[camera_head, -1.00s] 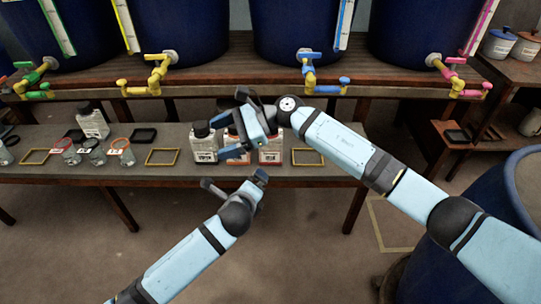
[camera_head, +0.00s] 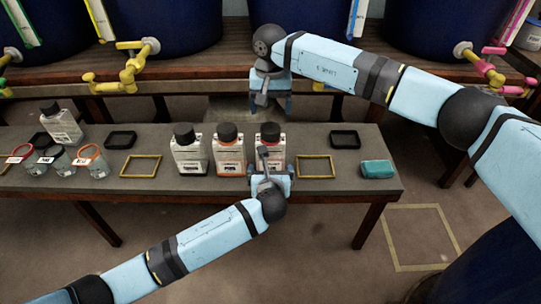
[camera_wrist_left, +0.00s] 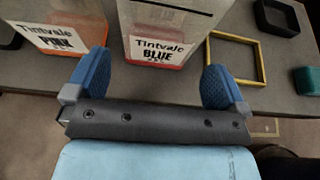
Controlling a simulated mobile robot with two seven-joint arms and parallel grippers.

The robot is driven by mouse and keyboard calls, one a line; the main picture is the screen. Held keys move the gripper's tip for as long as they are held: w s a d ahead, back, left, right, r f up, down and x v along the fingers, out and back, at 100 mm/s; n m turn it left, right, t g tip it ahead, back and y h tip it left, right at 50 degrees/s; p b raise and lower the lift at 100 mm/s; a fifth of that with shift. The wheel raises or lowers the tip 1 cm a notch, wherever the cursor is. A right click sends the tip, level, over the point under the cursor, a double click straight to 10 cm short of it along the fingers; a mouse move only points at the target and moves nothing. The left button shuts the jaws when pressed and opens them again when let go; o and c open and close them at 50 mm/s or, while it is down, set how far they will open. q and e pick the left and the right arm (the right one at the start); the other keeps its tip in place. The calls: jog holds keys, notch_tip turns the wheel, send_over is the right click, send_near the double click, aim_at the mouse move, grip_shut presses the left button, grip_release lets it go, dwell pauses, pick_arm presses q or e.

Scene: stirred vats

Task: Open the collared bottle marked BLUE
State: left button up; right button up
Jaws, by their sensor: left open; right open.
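The bottle marked BLUE (camera_wrist_left: 160,48) stands upright on the low bench, its label reading "Tintvale BLUE" in the left wrist view. My right gripper (camera_head: 271,106) is open and points down, appearing just above the black cap (camera_head: 270,129). The bottle's lower front is partly hidden by my left gripper.
The PINK bottle (camera_wrist_left: 62,40) stands close on the left, with another bottle (camera_head: 188,155) beyond it. A yellow frame (camera_head: 317,165), dark tray (camera_head: 345,139) and teal block (camera_head: 377,169) lie to the right. The vat shelf (camera_head: 200,80) is behind.

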aim_at(271, 128)
pick_arm(q)
jog(key=x, duration=0.7)
jog(key=shift+w+f, duration=0.1)
jog(key=shift+c, duration=0.5)
jog(key=c, duration=0.7)
jog(key=shift+c, duration=0.8)
pick_arm(e)
jog(key=shift+o, duration=0.9)
jog(key=shift+s+d+r+t, duration=0.2)
jog(key=shift+r+t, duration=0.1)
jog(key=shift+t, duration=0.1)
jog(key=s+r+n+t+y, duration=0.1)
jog(key=s+r+n+t, duration=0.1)
jog(key=s+r+t, duration=0.15)
jog(key=shift+t, duration=0.25)
jog(key=x, duration=0.8)
jog(key=s+x, duration=0.1)
jog(key=x, duration=0.3)
jog(key=shift+d+f, duration=0.3)
jog(key=shift+c, duration=0.5)
